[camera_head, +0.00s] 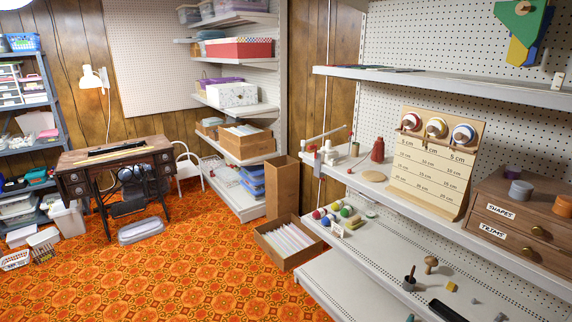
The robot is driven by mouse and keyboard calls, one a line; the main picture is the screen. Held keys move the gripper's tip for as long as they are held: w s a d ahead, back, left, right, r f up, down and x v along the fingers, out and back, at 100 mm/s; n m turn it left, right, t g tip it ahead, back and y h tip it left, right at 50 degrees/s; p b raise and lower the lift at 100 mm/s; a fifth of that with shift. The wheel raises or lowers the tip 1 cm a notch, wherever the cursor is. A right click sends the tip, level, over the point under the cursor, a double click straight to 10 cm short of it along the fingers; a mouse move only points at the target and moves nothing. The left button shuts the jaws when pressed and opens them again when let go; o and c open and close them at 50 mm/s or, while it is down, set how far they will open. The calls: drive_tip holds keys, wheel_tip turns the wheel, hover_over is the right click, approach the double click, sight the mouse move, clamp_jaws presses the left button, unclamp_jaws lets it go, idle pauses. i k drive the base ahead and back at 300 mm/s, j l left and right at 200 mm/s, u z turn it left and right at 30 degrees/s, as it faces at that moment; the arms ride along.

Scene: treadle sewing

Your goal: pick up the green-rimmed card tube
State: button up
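A small tan cylinder with a green top edge (354,149) stands upright on the upper right shelf, left of a red bottle-shaped thing (377,150). It looks like the green-rimmed card tube, but it is small in the picture. A thin reddish stick seems to rise at or behind it; I cannot tell which. My gripper is not in view.
A white device with a long bar (325,150) stands left of the tube on the shelf (375,187). A round tan disc (373,176) lies in front. A ribbon board (432,165) and a wooden drawer box (525,220) stand to the right.

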sight(355, 148)
drive_tip(key=j+z, duration=0.1)
drive_tip(key=z, duration=0.3)
drive_tip(key=i+j+z, duration=0.1)
drive_tip(key=z, duration=0.3)
drive_tip(key=i+j+z, duration=0.15)
drive_tip(key=j+z, duration=0.25)
drive_tip(key=j, duration=0.65)
drive_tip(key=j+z, duration=0.45)
drive_tip(key=j, duration=0.6)
